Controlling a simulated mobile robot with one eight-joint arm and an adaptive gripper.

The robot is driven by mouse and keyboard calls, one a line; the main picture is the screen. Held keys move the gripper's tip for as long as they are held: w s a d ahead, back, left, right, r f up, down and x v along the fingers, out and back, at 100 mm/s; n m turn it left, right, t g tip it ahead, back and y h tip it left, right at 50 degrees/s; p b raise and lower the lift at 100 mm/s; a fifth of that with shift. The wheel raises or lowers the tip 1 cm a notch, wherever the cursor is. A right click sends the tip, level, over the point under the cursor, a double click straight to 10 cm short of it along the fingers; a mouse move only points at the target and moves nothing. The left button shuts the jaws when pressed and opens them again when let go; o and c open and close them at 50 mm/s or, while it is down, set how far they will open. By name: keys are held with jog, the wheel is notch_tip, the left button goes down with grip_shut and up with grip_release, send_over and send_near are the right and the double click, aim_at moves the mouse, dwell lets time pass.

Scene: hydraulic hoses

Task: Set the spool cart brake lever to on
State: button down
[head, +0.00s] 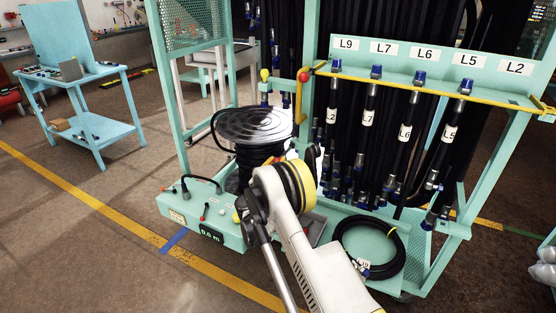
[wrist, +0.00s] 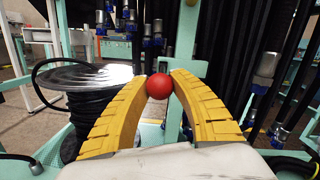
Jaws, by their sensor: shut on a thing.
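The spool cart (head: 200,187) is a teal base carrying a black hose spool (head: 253,124) with a round metal top, left of my gripper. In the wrist view my gripper (wrist: 159,85) has its two yellow ribbed fingers closed around a red ball knob (wrist: 160,86). The knob looks like the brake lever's handle, but its shaft is hidden behind the fingers and wrist. In the head view my gripper (head: 276,161) is right of and in front of the spool, and the held knob is mostly hidden. No on or off marking is readable.
A hose rack (head: 425,77) with labelled hanging hoses stands behind and to the right. A coiled black hose (head: 374,272) lies on the base at right. A blue workbench (head: 75,83) is far left.

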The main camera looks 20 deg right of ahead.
jog(key=shift+s+f, duration=0.1)
jog(key=shift+f, duration=0.1)
jog(key=c, duration=1.3)
grip_release()
jog(key=shift+c, duration=0.2)
jog(key=shift+a, duration=0.1)
jog(key=v, duration=1.2)
jog(key=shift+f, duration=0.1)
